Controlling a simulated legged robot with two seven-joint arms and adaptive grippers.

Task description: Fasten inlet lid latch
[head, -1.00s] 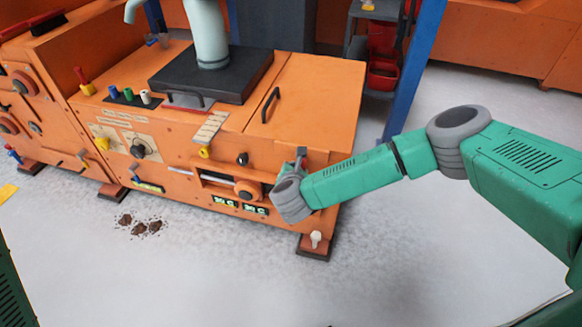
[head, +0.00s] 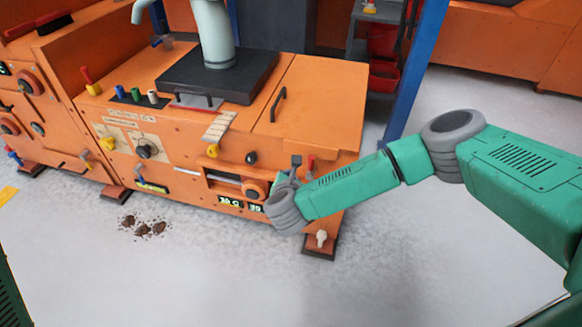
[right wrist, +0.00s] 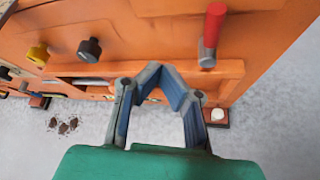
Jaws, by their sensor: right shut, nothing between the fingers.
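The inlet lid (head: 318,98) is a flat orange panel with a black bar handle, lying closed on the orange machine's top right. A red-handled latch (head: 311,164) is on the machine's front face below the lid. It shows larger in the right wrist view (right wrist: 213,30), with its red grip pointing up from a grey base. My left gripper is not in view.
A yellow knob (right wrist: 38,54) and a black knob (right wrist: 89,50) stick out from the front face left of my right gripper. A blue post (head: 412,75) stands behind the machine. Brown spilled material (head: 142,227) lies on the floor.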

